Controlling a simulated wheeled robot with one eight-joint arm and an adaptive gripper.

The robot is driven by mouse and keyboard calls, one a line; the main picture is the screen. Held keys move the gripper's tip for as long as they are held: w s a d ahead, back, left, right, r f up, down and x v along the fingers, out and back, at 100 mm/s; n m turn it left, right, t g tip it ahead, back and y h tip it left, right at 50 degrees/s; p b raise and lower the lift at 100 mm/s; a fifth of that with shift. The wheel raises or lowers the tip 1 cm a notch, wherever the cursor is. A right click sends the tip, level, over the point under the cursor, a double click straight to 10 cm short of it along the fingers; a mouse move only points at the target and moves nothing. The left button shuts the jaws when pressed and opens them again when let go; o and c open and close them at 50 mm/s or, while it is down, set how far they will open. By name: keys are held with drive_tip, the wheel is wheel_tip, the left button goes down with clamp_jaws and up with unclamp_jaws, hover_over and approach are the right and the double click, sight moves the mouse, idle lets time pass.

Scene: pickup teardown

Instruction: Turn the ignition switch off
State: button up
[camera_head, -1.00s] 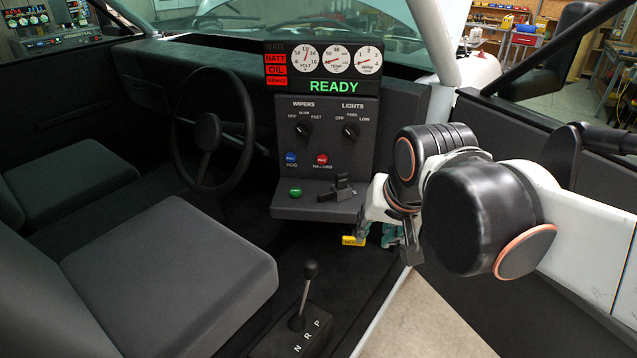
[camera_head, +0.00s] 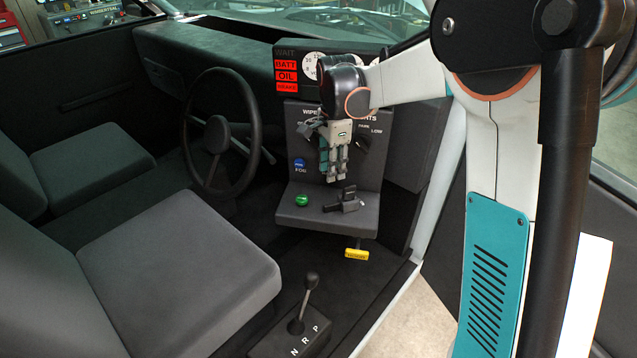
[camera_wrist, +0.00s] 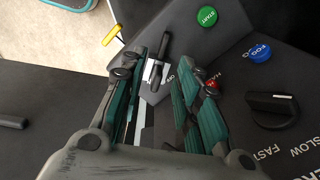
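The ignition switch (camera_head: 348,200) is a black lever on a small light plate on the console's shelf, right of the green START button (camera_head: 301,200). In the wrist view, the ignition switch (camera_wrist: 160,62) shows past the fingertips, in line with the gap between them, with an OFF label beside it. My gripper (camera_head: 334,176) hangs fingers-down in front of the panel, above the shelf. In the wrist view, my gripper (camera_wrist: 160,75) is open, with nothing seen in its grasp. Whether a fingertip touches the lever cannot be told.
Panel knobs (camera_wrist: 272,108) and the blue FOG button (camera_head: 299,163) are close to the fingers. The red button (camera_wrist: 212,85) is partly behind a finger. A yellow handle (camera_head: 356,254) hangs below the shelf.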

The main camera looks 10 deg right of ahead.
sight(329, 205)
drive_tip(key=shift+m, duration=0.4)
drive_tip(key=f, duration=0.5)
drive_tip(key=w+f+b, duration=0.1)
drive_tip(key=f, duration=0.8)
drive_tip(key=shift+w+f, duration=0.25)
drive_tip(key=shift+f, duration=0.1)
clamp_jaws()
